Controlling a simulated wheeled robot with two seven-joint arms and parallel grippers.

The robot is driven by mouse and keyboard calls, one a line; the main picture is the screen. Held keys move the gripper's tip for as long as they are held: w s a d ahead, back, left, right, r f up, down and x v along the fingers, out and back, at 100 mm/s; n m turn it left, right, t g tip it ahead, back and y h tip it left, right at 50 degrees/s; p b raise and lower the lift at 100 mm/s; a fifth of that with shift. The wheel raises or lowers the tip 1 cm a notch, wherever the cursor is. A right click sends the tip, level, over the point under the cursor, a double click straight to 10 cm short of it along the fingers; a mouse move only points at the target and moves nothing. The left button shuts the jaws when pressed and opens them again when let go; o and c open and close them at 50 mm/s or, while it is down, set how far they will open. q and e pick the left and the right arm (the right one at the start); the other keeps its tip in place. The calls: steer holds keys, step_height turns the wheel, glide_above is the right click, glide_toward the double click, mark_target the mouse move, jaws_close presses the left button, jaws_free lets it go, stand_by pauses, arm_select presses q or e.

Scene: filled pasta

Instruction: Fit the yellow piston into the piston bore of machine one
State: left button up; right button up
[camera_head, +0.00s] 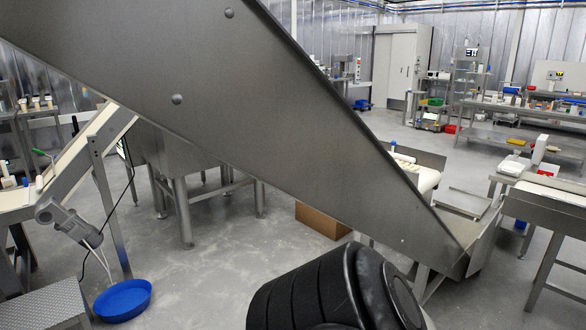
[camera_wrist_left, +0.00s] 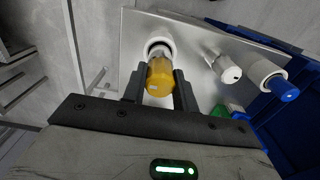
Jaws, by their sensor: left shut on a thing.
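In the left wrist view, my left gripper (camera_wrist_left: 160,80) is shut on the yellow piston (camera_wrist_left: 159,73), one dark finger on each side. The piston's far end is at a white ring (camera_wrist_left: 153,42) around a dark opening in a metal plate (camera_wrist_left: 195,30). The piston overlaps the opening in the picture; I cannot tell how far it is inside. To the right, a metal cylinder (camera_wrist_left: 228,70) and a white ring (camera_wrist_left: 262,70) with a blue piston (camera_wrist_left: 286,91) stand out from the same plate. No label names the machine. Neither gripper shows in the head view.
A blue bin (camera_wrist_left: 285,125) stands behind the plate on the right. In the head view, a large sloping metal panel (camera_head: 230,110) blocks much of the picture. A blue basin (camera_head: 123,300) and a brown box (camera_head: 322,221) are on the floor; open floor (camera_head: 240,275) lies between them.

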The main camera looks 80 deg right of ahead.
arm_select(q)
steer(key=shift+r+p, duration=0.3)
steer(key=shift+r, duration=0.5)
steer(key=shift+r+p, duration=0.3)
steer(key=shift+r, duration=0.35)
steer(key=shift+r+p, duration=0.3)
steer(key=shift+r, duration=0.3)
